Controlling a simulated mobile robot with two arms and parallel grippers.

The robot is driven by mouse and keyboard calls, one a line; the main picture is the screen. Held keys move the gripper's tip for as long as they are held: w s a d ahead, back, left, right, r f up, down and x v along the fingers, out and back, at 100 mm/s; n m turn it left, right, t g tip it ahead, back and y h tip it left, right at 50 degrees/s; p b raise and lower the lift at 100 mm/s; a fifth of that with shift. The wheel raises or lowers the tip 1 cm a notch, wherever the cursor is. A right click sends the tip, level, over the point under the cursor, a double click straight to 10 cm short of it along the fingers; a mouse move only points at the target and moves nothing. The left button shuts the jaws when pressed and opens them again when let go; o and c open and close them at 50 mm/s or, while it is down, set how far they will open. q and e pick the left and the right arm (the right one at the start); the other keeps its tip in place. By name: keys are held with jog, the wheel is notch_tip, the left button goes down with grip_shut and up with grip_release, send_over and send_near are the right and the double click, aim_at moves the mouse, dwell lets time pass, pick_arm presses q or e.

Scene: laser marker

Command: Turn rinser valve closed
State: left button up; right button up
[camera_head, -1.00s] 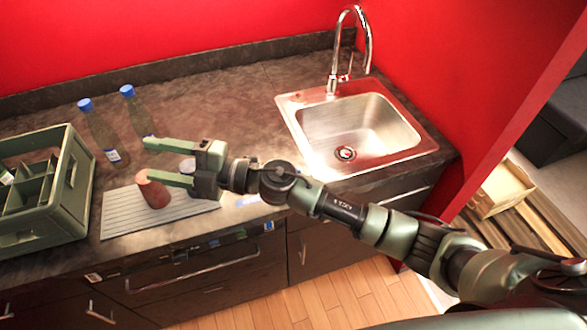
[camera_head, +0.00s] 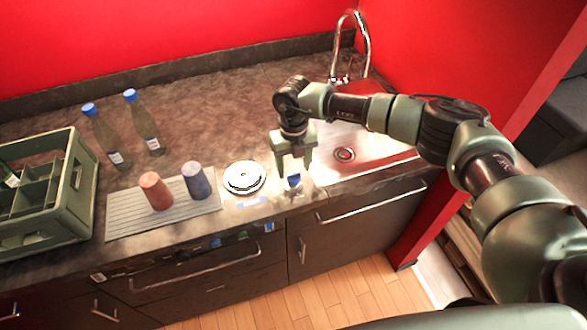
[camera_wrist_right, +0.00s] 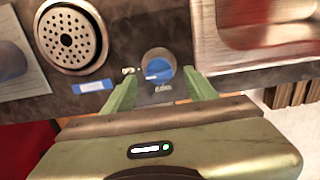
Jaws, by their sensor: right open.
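The rinser (camera_head: 244,177) is a round, pale metal disc on the counter near its front edge, and its perforated top shows in the right wrist view (camera_wrist_right: 70,36). The valve, a small blue knob (camera_head: 293,182), stands to the right of it. My right gripper (camera_head: 293,166) is above the knob, pointing down. In the right wrist view the open fingers (camera_wrist_right: 160,80) lie on either side of the blue knob (camera_wrist_right: 158,66), with gaps visible. I cannot tell whether either finger touches it. My left gripper is not in view.
A ribbed mat (camera_head: 130,221) holds a red cup (camera_head: 155,191) and a blue-grey cup (camera_head: 195,181). Two blue-capped bottles (camera_head: 100,138) (camera_head: 146,125) stand behind it. A green crate (camera_head: 80,190) is at left. The sink (camera_head: 345,165) lies right of the gripper, partly covered by my arm.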

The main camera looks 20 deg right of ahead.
aim_at(293, 174)
jog(key=shift+f, duration=1.45)
grip_shut()
jog(key=shift+f+n+b, duration=0.15)
jog(key=shift+n+b, duration=0.25)
jog(key=shift+b, duration=0.05)
jog(key=n+b, duration=1.2)
jog(key=b, duration=0.1)
jog(key=shift+f+b, duration=0.1)
jog(key=shift+b, duration=0.3)
jog(key=n+b, duration=0.2)
jog(key=n, duration=0.1)
jog(key=n+b, duration=0.1)
jog(key=n, duration=0.1)
jog(key=shift+r+b, duration=0.25)
jog(key=shift+b, duration=0.1)
grip_release()
